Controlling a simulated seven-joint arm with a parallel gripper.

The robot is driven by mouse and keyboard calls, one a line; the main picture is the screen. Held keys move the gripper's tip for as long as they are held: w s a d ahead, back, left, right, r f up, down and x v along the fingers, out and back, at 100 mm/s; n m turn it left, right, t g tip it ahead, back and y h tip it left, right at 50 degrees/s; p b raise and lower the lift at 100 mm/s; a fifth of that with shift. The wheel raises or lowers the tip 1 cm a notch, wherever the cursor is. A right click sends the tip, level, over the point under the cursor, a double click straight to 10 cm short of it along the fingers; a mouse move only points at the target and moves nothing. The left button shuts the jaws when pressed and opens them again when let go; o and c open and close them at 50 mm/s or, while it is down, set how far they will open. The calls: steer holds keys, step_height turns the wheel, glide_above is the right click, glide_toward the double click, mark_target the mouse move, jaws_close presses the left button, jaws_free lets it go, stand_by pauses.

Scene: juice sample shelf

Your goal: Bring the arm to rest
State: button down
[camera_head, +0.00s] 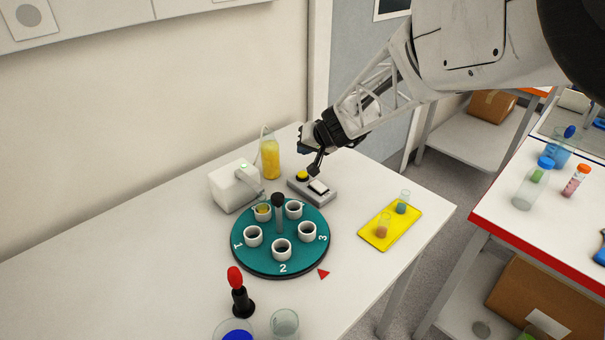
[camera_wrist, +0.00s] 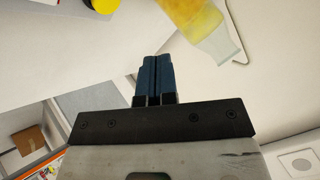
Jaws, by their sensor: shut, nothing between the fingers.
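My gripper (camera_head: 304,146) is at the end of the arm reaching in from the upper right in the head view. The yellow button (camera_wrist: 103,4) shows at the top edge of the wrist view.
A bottle of yellow liquid (camera_head: 270,158) stands beside the gripper, near the wall. A white device (camera_head: 234,188) and a green carousel with several white cups (camera_head: 280,262) are in front. A yellow mat (camera_head: 407,226) holds two small vials. The table's left part is clear.

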steer(key=shift+s+r, duration=0.1)
stand_by(0.3)
steer(key=s+d+r+g+h, duration=0.1)
steer(key=s+d+r, duration=0.4)
steer(key=s, duration=0.4)
steer(key=s+d+r+g+h, duration=0.1)
steer(key=s+d+r, duration=0.3)
steer(key=s, duration=0.6)
steer(key=s+d+h, duration=0.1)
steer(key=s+d, duration=0.2)
steer(key=s, duration=0.4)
steer(key=s+d+m+h, duration=0.1)
steer(key=s+d+h, duration=0.1)
steer(key=s+d, duration=0.2)
steer(key=s+d+r+g+h, duration=0.1)
steer(key=s+d, duration=0.3)
steer(key=s, duration=0.5)
steer(key=shift+s+d+h, duration=0.2)
steer(key=shift+s+h, duration=0.15)
steer(key=shift+h, duration=0.35)
